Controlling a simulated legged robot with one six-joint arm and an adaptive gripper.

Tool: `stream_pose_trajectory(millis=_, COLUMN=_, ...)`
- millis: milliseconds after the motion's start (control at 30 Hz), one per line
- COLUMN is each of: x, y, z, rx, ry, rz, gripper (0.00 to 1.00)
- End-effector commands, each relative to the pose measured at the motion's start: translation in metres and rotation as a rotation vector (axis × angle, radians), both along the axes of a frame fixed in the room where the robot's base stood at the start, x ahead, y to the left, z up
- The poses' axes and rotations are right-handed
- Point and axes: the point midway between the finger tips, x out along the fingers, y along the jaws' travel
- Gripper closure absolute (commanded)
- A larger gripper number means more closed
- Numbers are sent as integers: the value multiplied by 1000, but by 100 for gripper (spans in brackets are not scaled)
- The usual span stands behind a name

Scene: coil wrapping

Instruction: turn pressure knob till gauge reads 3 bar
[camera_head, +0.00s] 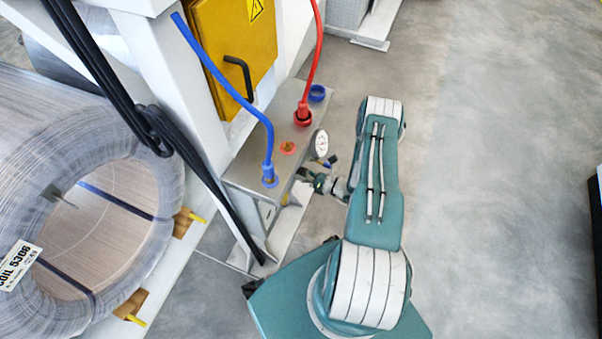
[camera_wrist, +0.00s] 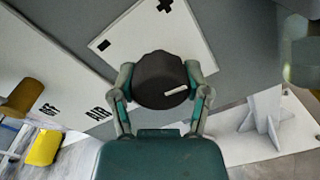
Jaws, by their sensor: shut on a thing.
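The pressure knob (camera_wrist: 160,80) is a dark round knob with a white pointer mark, in the middle of the wrist view. A white plate (camera_wrist: 120,35) behind it bears a minus sign at left and a plus sign at top right. My gripper (camera_wrist: 161,88) has one finger on each side of the knob and is shut on it. In the head view my gripper (camera_head: 322,182) reaches the side of the grey box, and the knob is hard to make out there. The round white gauge (camera_head: 321,143) stands above my gripper; its needle is too small to read.
A blue hose (camera_head: 229,86) and a red hose (camera_head: 314,62) plug into the top of the grey box (camera_head: 262,150). A yellow cabinet (camera_head: 230,50) stands behind. A large wire coil (camera_head: 60,130) fills the left.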

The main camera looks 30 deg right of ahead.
Motion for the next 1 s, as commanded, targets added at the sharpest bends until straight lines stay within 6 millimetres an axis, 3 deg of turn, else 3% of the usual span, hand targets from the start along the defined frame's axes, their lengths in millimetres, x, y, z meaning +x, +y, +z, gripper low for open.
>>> stream_pose_trajectory(millis=600, x=3, y=-4, z=1, rx=414, ry=325, rz=-8, gripper=86)
stream_pose_trajectory(millis=1000, x=3, y=-4, z=0, rx=540, ry=424, rz=-9, gripper=86)
